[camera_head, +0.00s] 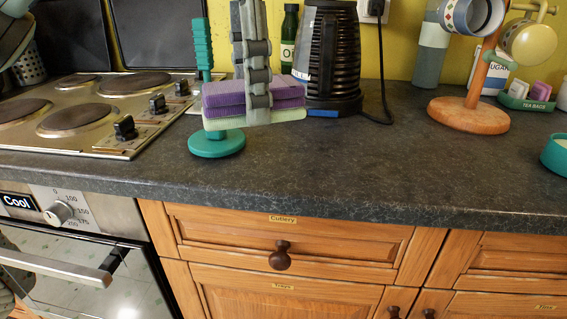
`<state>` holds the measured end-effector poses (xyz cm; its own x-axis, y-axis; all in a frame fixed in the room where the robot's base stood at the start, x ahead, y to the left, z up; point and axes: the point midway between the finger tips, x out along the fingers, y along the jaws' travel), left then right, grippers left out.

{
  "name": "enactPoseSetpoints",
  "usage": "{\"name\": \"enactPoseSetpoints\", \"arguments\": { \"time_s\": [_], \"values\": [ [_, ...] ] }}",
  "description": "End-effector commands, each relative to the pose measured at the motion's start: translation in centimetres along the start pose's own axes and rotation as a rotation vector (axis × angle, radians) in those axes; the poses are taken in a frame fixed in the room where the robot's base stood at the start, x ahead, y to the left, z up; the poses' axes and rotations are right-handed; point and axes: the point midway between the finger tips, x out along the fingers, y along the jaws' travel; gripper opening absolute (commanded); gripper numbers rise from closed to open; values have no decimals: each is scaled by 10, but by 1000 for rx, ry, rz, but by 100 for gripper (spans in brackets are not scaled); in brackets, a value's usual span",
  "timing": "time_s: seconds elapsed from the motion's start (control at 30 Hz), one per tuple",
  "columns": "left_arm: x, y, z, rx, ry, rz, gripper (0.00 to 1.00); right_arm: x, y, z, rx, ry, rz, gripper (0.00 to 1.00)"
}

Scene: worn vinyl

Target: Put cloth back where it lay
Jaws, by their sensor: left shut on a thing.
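The folded cloth (287,88) is purple with a pale green lower layer. My left gripper (257,108) is shut on it, with its grey segmented finger running down across the cloth's front. The cloth looks held level above the worktop, though its exact height is hard to tell. It overlaps part of a teal stand with an upright ribbed post (202,45) and a round base (216,143). The middle of the stand is hidden behind the cloth. My right gripper is not in view.
A black kettle (333,60) stands close behind and right of the cloth, its cord reaching a wall socket. A hob (100,100) is at left. A wooden mug tree (468,114) stands at right. The dark worktop (360,165) is clear in the middle and front.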

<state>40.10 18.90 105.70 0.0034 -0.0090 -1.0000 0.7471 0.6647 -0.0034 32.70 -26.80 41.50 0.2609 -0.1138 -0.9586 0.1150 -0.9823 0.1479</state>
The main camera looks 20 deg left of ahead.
Motion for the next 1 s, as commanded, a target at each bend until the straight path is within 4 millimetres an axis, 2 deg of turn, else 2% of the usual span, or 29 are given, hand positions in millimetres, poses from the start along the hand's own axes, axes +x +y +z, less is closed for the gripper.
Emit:
{"name": "enactPoseSetpoints", "arguments": {
  "time_s": [0.13, 0.23, 0.47, 0.7, 0.8, 1.0],
  "values": [
    [1, -6, -4, 44, 5, 2, 23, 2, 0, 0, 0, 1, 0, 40],
    [6, -4, 2, 57, 8, 0, 23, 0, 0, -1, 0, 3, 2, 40],
    [34, 17, 44, 57, 10, -3, 23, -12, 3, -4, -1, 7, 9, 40],
    [61, 39, 86, 54, 9, 0, 23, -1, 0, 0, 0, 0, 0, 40],
    [68, 44, 95, 55, 7, 1, 23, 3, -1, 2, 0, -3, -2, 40],
    [80, 47, 98, 54, 7, 2, 23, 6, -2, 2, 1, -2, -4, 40]
  ]
}}
